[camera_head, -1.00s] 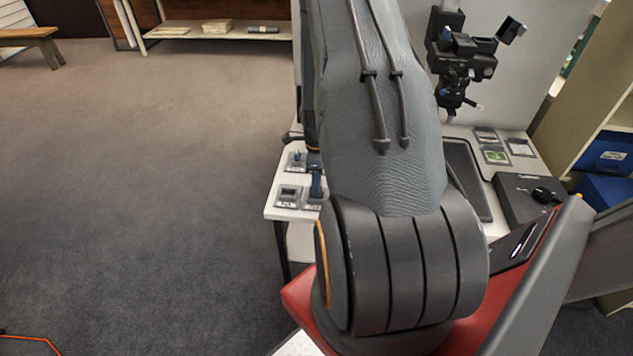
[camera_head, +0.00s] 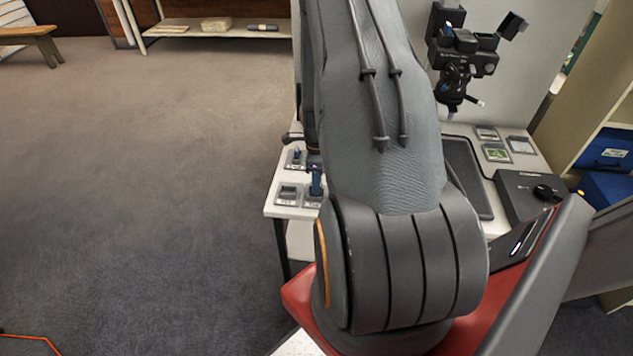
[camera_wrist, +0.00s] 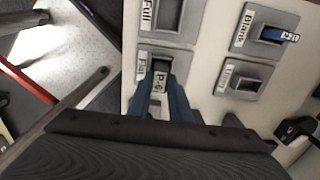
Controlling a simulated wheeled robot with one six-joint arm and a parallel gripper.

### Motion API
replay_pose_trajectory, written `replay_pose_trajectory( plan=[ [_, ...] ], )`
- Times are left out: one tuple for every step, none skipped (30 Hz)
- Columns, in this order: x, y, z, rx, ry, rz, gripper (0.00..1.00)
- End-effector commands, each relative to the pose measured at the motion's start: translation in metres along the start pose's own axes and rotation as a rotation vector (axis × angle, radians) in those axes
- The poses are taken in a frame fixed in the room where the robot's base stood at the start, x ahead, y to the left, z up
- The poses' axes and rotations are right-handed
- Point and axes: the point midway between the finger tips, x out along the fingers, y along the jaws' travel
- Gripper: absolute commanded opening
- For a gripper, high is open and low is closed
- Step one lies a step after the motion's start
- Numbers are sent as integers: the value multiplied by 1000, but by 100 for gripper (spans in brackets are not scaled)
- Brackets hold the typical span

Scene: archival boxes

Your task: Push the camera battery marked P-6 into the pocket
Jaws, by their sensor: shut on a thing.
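The camera battery marked P-6 (camera_wrist: 168,83) is dark with a white label and shows in the wrist view. My gripper (camera_wrist: 165,88) has blue fingers, one on each side of the battery, and is shut on it. The battery is at the pocket (camera_wrist: 160,58) in a grey plate with a white label. How deep it sits cannot be told. In the head view, my gripper (camera_head: 316,182) is over the plate at the near left of the white table, and the battery cannot be made out there.
Another grey plate marked Full (camera_wrist: 166,18) lies beside this one. A plate marked Blank (camera_wrist: 262,42) holds a blue-and-white labelled piece, and a further plate (camera_wrist: 243,83) has an empty-looking recess. A camera rig (camera_head: 463,55) and a black box (camera_head: 522,195) stand farther right.

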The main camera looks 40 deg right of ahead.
Motion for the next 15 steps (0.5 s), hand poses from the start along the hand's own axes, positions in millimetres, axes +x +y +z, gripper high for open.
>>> replay_pose_trajectory(
  plan=[
    [0, 0, 0, 0, 0, 0, 0],
    [0, 0, 0, 0, 0, 0, 0],
    [0, 0, 0, 0, 0, 0, 0],
    [0, 0, 0, 0, 0, 0, 0],
    [0, 0, 0, 0, 0, 0, 0],
    [0, 0, 0, 0, 0, 0, 0],
    [0, 0, 0, 0, 0, 0, 0],
    [0, 0, 0, 0, 0, 0, 23],
    [0, 0, 0, 0, 0, 0, 30],
    [0, 0, 0, 0, 0, 0, 35],
    [0, 0, 0, 0, 0, 0, 40],
    [0, 0, 0, 0, 0, 0, 40],
    [0, 0, 0, 0, 0, 0, 40],
    [0, 0, 0, 0, 0, 0, 40],
    [0, 0, 0, 0, 0, 0, 40]
  ],
)
